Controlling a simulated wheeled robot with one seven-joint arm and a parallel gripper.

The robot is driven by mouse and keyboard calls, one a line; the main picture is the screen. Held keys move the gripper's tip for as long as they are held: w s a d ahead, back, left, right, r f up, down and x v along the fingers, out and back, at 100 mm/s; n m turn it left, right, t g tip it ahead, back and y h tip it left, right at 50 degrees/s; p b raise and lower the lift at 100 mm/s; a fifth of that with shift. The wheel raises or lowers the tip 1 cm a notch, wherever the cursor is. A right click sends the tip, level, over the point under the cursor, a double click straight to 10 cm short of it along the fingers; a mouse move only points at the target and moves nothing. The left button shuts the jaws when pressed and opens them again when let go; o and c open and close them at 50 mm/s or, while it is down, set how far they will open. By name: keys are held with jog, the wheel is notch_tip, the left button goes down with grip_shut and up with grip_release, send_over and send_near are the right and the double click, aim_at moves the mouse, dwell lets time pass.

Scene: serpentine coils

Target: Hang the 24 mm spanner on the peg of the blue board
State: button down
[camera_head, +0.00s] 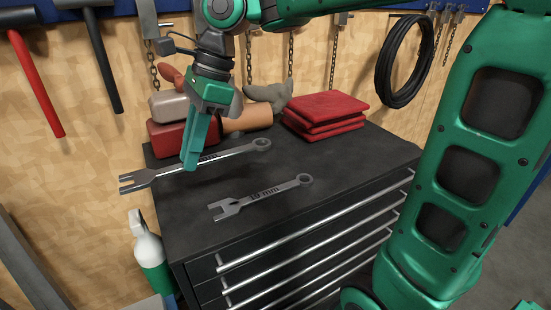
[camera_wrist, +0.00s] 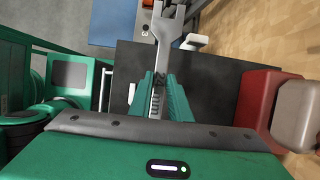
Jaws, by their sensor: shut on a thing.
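My gripper (camera_head: 192,160) is shut on a grey spanner (camera_head: 236,151), gripping it around the middle of its handle. The spanner's open jaw points left and its ring end points right, and it appears held above the black cabinet top. The blue board's peg cannot be made out.
The black drawer cabinet (camera_head: 330,185) has a red box (camera_head: 185,136), gloves and folded red cloths (camera_head: 325,112) at its back. A spray bottle (camera_head: 150,252) stands left of it. Hammers (camera_head: 35,85), chains and a black cable coil (camera_head: 404,60) hang behind. Blue strips (camera_head: 120,8) run along the top.

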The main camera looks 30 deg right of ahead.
send_over(227, 179)
jog(key=d, duration=0.2)
jog(key=f, duration=0.6)
jog(key=shift+a+f, duration=0.2)
jog(key=shift+f, duration=2.15)
jog(key=c, duration=1.6)
grip_release()
jog(key=shift+c, duration=0.2)
